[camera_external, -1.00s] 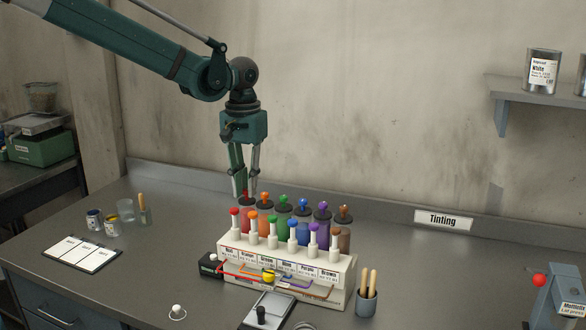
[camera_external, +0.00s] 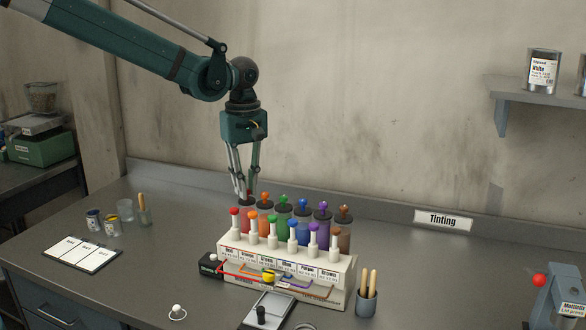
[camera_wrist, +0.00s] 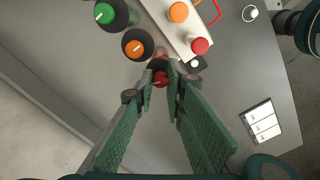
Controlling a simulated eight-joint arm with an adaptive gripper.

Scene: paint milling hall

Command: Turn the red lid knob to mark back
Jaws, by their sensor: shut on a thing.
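The red lid knob (camera_wrist: 160,79) sits on the dark lid of the red colorant canister (camera_external: 246,218), at the left end of the back row of the tinting dispenser. My gripper (camera_external: 248,192) points straight down over that canister. In the wrist view my gripper (camera_wrist: 162,72) has its fingertips on either side of the red knob, shut on it. The fingers partly cover the knob, and its pointer line shows only faintly. I cannot tell which mark it points to.
Orange (camera_external: 265,196) and green (camera_external: 284,198) knobs top the neighbouring canisters, with several more to the right. The white dispenser box (camera_external: 340,283) stands in front with a row of plungers.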

